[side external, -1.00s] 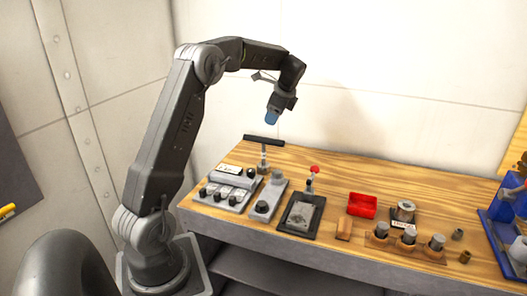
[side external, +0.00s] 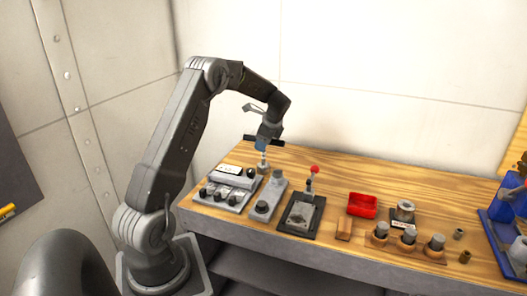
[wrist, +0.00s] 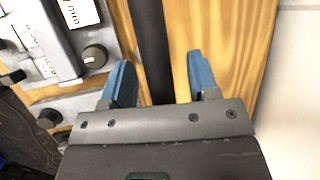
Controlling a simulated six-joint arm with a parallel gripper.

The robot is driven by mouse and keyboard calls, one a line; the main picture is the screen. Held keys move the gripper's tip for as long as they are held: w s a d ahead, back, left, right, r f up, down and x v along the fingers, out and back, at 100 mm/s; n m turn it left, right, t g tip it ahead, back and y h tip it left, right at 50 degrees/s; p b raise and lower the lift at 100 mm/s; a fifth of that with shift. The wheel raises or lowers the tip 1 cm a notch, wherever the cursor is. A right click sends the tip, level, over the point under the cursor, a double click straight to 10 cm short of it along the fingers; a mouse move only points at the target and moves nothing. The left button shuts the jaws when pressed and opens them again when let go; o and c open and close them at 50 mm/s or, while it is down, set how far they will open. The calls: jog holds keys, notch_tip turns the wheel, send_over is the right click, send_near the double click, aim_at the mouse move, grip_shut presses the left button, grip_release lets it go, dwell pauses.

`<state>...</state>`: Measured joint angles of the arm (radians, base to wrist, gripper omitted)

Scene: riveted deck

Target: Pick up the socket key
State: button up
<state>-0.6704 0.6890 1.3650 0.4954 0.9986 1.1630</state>
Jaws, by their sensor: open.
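The socket key stands upright near the back left of the bench, with a black crossbar handle (side external: 249,138) on a metal shaft. In the side view my gripper (side external: 263,147) is at the middle of the crossbar and covers part of it. In the wrist view the black bar (wrist: 150,45) runs lengthwise between the two blue fingertips of my gripper (wrist: 160,80), with gaps on both sides. The fingers are open. The shaft is hidden in the wrist view.
A grey knob panel (side external: 226,190) lies just left of the key, and a grey block (side external: 266,204) is in front. A red-knobbed lever (side external: 314,170) stands to the right, near a red tray (side external: 362,206). The bench behind is bare wood.

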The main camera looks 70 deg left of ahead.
grip_shut()
dwell(0.5)
jog(key=shift+r, duration=0.15)
notch_tip(320, 180, up, 4)
jog(key=shift+r, duration=0.1)
jog(key=s+a+r, duration=0.3)
jog(key=s+r, duration=0.3)
jog(key=s, duration=0.5)
jog(key=shift+a+r, duration=0.3)
jog(key=shift+s, duration=0.1)
